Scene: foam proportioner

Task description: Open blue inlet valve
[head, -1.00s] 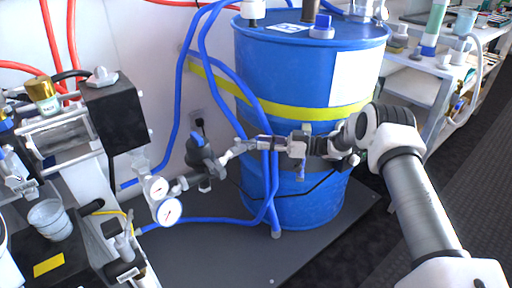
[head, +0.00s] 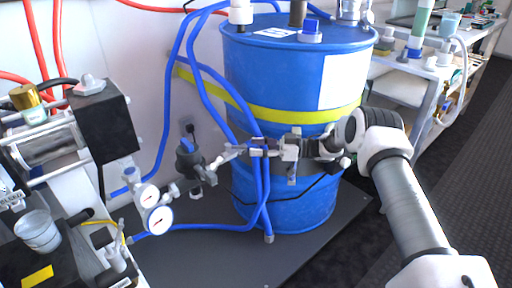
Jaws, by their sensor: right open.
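The blue inlet valve (head: 188,157) is a dark fitting with a small blue part on top. It sits in the line beside two round white pressure gauges (head: 154,208), left of the blue drum. My right gripper (head: 214,163) reaches in from the right across the front of the drum. Its open fingers point left, with the tips close to the right side of the valve. I cannot tell whether they touch it. The valve's exact handle angle is hard to make out. My left gripper is not in view.
A blue drum (head: 270,85) with a yellow band stands on a dark base plate (head: 215,262). Blue hoses (head: 168,110) run around the valve and down the drum's front. The pump machine with a black box (head: 103,122) fills the left. A bench (head: 397,92) stands at the back right.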

